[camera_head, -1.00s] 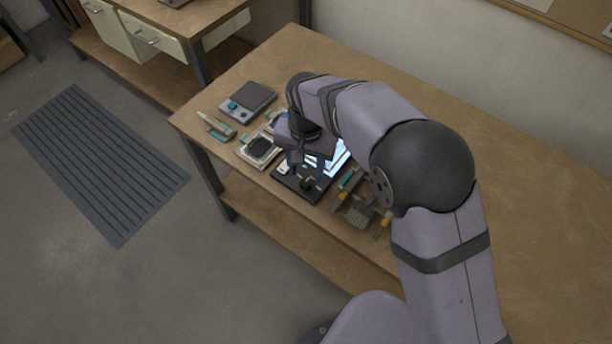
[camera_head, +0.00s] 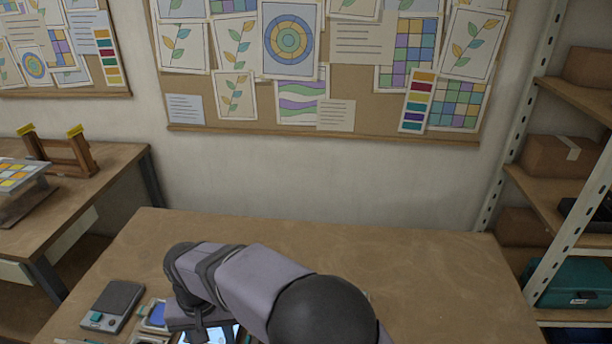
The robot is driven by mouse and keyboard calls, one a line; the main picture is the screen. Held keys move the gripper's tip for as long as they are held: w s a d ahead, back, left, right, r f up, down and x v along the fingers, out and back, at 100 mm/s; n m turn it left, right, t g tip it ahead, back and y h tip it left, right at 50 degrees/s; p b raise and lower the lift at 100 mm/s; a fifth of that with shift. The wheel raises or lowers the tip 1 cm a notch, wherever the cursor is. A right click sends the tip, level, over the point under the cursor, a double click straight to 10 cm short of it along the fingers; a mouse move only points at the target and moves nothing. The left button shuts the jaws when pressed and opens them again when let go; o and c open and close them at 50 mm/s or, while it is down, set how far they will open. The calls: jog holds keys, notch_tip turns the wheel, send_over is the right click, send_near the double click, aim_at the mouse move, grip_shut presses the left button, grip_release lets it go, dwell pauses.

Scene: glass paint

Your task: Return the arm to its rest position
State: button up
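My arm (camera_head: 255,283) reaches over the wooden table (camera_head: 420,275) from the bottom of the view. Its wrist is bent down at the left, above a lit, pale screen or panel (camera_head: 205,336) at the bottom edge. My gripper's fingers are below the frame or hidden behind the wrist, so whether they are open or shut does not show.
A small scale (camera_head: 113,302) stands at the table's left front. A blue-topped item (camera_head: 156,314) lies beside it. The table's right and back are clear. A pinboard (camera_head: 320,110) hangs on the wall behind. A shelf rack (camera_head: 560,190) stands at the right, and another bench (camera_head: 60,195) at the left.

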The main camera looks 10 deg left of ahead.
jog(key=w+d+r+m, duration=0.1)
jog(key=w+d, duration=0.1)
jog(key=d, duration=0.8)
jog(key=w+d+r+m, duration=0.1)
jog(key=w+d, duration=0.2)
jog(key=d, duration=0.8)
jog(key=s+d+f, duration=0.1)
jog(key=s+d, duration=0.4)
jog(key=d, duration=0.4)
jog(key=s+d+m, duration=0.1)
jog(key=s+d, duration=0.4)
jog(key=d, duration=0.3)
jog(key=shift+s+d+f, duration=0.2)
jog(key=shift+d+f, duration=0.15)
jog(key=shift+f, duration=0.05)
